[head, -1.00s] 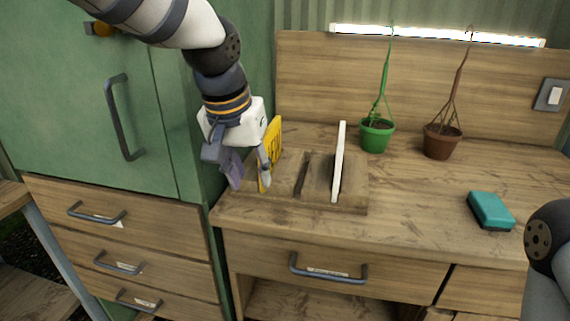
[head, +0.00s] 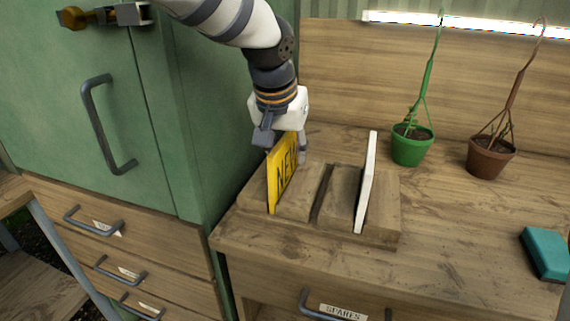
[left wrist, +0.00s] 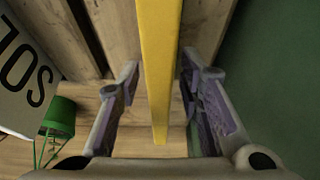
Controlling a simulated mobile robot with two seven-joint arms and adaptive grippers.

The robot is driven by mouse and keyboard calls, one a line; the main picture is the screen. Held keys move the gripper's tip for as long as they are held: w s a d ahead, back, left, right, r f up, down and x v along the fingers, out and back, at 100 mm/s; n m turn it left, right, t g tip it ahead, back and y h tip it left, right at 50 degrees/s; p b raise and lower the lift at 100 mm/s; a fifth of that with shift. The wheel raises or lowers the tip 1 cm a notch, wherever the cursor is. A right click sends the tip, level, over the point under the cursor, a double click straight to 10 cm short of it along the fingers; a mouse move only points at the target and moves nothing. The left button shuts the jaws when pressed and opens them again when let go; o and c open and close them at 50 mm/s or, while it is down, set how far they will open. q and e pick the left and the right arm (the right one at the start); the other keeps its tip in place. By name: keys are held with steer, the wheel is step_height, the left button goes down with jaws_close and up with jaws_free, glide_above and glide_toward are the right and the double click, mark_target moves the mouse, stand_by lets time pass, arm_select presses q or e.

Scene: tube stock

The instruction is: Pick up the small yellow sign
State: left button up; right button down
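The small yellow sign (head: 284,172), marked "NEW", stands upright in the left slot of a wooden sign holder (head: 382,240) on the bench. My left gripper (head: 284,149) is at the sign's far upper part, with one finger on each side of it. In the left wrist view the yellow sign (left wrist: 160,75) runs edge-on between the two spread fingers, with a gap on both sides. My left gripper is open and holds nothing. My right gripper is out of view.
A white sign (head: 367,185) stands in the holder's right slot; the middle slot is empty. A green pot (head: 411,150) and a brown pot (head: 491,160) stand behind. A teal block (head: 546,252) lies at right. The green cabinet (head: 180,120) is close on the left.

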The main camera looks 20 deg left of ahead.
arm_select(q)
steer(key=shift+f, duration=0.3)
stand_by(0.5)
jaws_close()
